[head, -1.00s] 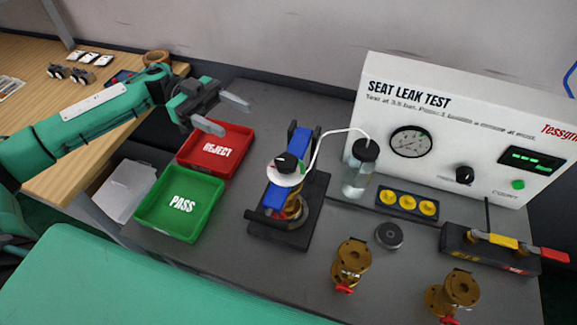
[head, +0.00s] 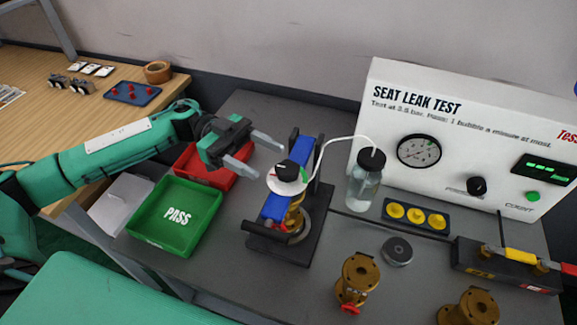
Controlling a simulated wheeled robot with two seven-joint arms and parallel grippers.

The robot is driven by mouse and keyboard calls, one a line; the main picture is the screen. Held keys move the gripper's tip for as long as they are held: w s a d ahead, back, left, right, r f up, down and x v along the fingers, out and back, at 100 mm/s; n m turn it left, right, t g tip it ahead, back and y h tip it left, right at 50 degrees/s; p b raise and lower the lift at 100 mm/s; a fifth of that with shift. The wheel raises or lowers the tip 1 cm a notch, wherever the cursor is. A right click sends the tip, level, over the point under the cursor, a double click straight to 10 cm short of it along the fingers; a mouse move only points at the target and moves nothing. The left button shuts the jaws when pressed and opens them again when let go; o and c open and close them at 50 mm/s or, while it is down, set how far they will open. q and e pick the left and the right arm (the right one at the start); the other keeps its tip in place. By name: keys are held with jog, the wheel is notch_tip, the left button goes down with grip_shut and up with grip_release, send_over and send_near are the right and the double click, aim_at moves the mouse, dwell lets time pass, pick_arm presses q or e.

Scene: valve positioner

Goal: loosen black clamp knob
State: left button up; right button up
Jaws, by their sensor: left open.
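The black clamp knob (head: 290,171) sits on a white disc (head: 287,182) at the top of the blue clamp bar (head: 274,208). The bar belongs to a black clamp stand (head: 318,215), which holds a brass valve (head: 296,222) under the disc. A white tube runs from the disc to the bottle. My left gripper (head: 262,158) is open and empty, up and to the left of the knob, its fingers pointing toward it. A gap seems to remain between fingertips and knob. My right gripper is not in view.
The red tray (head: 196,171) lies partly under my left gripper, with the green PASS tray (head: 176,216) in front of it. A bottle (head: 366,180) and the leak test panel (head: 470,130) stand to the right. Brass valves (head: 357,282) stand at the front right.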

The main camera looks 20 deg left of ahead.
aim_at(277, 166)
pick_arm(q)
jog(key=x, duration=0.6)
jog(key=shift+s+d+p, duration=0.15)
jog(key=shift+d+p, duration=0.2)
jog(key=shift+p, duration=0.05)
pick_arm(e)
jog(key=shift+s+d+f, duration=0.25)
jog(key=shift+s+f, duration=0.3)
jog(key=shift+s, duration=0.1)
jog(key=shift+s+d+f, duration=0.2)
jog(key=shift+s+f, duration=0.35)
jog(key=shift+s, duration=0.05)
pick_arm(q)
jog(key=c, duration=1)
